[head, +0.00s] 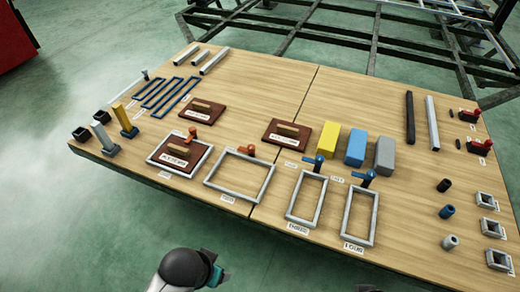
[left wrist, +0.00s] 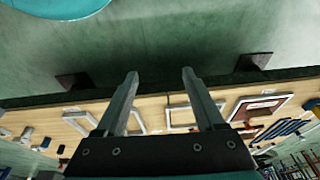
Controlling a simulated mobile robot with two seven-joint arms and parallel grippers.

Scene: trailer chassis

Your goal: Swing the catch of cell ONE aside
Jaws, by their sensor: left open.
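Cell ONE appears to be the leftmost light frame (head: 205,161) on the near part of the table; its label is too small to read surely. A dark red plate with a wooden grip (head: 174,152) lies in it. Its orange catch (head: 192,133) sits at the frame's far edge; its exact overlap with the plate is too small to tell. My left gripper (head: 217,274) is in front of the table's near edge, well short of the catch. In the left wrist view its two fingers (left wrist: 158,75) are apart with nothing between them. The frame with the plate (left wrist: 262,103) shows to their right.
An empty frame with an orange catch (head: 249,151) stands beside it. Two more frames have blue catches (head: 318,162). Another red plate (head: 202,110) lies just behind cell ONE. Coloured blocks (head: 328,140) stand at the table's middle. A dark sliver at the bottom edge may be my right gripper.

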